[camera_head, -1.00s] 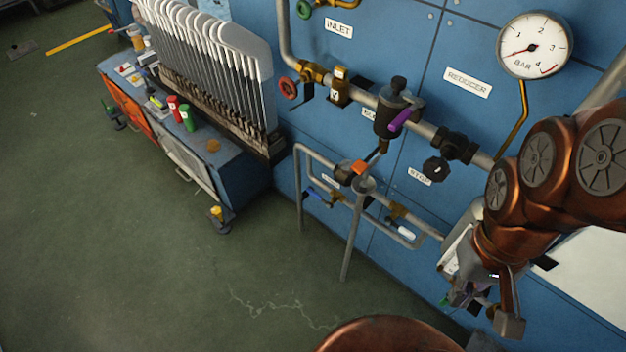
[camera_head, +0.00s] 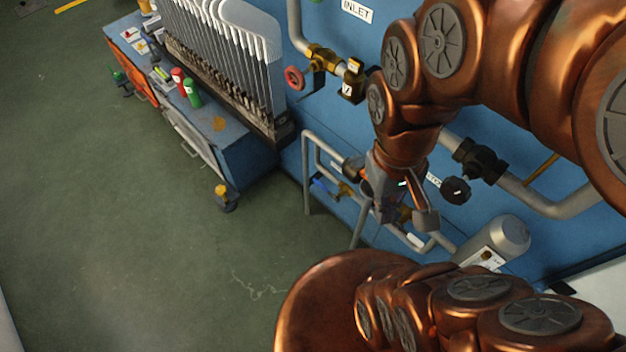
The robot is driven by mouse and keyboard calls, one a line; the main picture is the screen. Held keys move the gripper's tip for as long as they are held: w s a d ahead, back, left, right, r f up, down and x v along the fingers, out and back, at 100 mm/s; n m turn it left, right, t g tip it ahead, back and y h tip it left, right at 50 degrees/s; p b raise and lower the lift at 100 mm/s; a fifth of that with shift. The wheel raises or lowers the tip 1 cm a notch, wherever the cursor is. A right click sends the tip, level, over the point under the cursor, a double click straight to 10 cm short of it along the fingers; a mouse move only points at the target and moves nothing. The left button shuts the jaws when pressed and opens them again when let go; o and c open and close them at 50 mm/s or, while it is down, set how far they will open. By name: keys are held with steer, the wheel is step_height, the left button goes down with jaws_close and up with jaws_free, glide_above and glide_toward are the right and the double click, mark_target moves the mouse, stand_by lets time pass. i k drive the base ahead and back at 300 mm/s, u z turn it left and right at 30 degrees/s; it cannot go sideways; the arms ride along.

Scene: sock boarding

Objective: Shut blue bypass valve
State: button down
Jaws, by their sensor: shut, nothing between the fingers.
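The blue bypass valve handle (camera_head: 321,187) shows on the lower bypass pipe, beside a brass valve body (camera_head: 345,190). The handle looks long and thin, and I cannot tell its exact angle to the pipe. My gripper (camera_head: 404,217) is shut and empty, pointing down in front of the pipes, to the right of the blue handle and apart from it in the picture. My arm hides the middle of the upper pipe and part of the bypass loop.
A red handwheel (camera_head: 294,78) and brass fittings are on the upper pipe. A black knob (camera_head: 456,190) stands right of my gripper. A grey cylinder (camera_head: 507,236) is at lower right. A blue cart (camera_head: 246,165) with racked plates stands left.

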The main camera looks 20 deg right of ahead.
mark_target(335, 198)
steer(key=z, duration=1.4)
steer(key=k, duration=1.25)
steer(key=u, duration=2.2)
steer(key=i, duration=0.5)
steer(key=u, duration=0.1)
